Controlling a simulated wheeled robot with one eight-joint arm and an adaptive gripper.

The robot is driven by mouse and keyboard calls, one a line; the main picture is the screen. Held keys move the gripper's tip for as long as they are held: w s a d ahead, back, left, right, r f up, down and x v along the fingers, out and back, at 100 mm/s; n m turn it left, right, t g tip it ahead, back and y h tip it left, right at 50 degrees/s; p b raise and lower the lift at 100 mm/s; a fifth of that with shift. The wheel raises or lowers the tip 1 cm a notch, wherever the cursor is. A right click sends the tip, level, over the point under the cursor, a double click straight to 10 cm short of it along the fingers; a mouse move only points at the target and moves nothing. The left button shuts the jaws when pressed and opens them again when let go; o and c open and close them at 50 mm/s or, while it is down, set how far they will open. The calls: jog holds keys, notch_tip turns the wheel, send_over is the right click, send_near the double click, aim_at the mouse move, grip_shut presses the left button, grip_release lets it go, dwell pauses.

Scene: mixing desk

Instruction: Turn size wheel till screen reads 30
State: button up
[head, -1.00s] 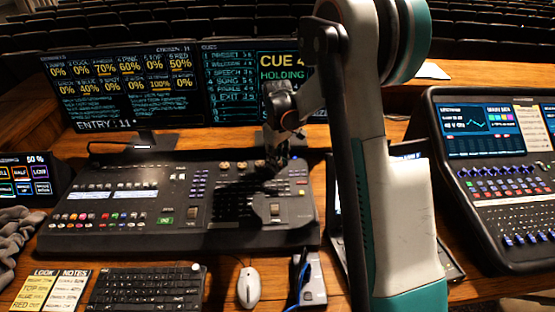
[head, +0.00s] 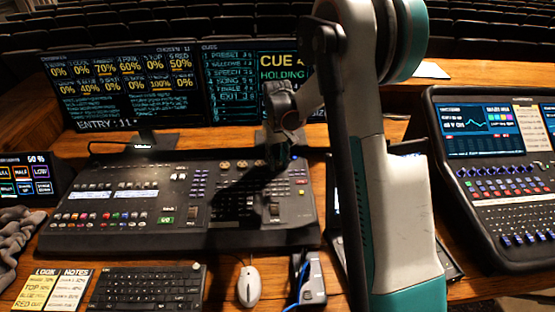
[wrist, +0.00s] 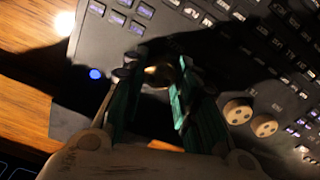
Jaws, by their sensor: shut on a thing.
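The lighting console (head: 120,205) lies on the desk, with a row of brass wheels (head: 227,164) along its back edge. My gripper (head: 278,162) points down at the back right of the console, dark and partly in shadow. In the wrist view its green fingers (wrist: 155,82) close around a dark brassy round knob (wrist: 160,74); two more brass wheels (wrist: 250,117) stand to the right. No label on the held knob is readable. The left screen (head: 125,90) shows rows of percentages and "ENTRY: 11"; its smaller text is too blurred to read.
The right screen (head: 285,70), partly behind my arm, shows "CUE 4" and "HOLDING". A sound desk (head: 500,190) stands at the right. A keyboard (head: 145,287), mouse (head: 249,284) and note cards (head: 54,289) lie in front. A grey cloth (head: 14,230) is at left.

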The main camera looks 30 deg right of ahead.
aim_at(277, 163)
jog(key=o, duration=1.1)
jog(key=shift+r, duration=4)
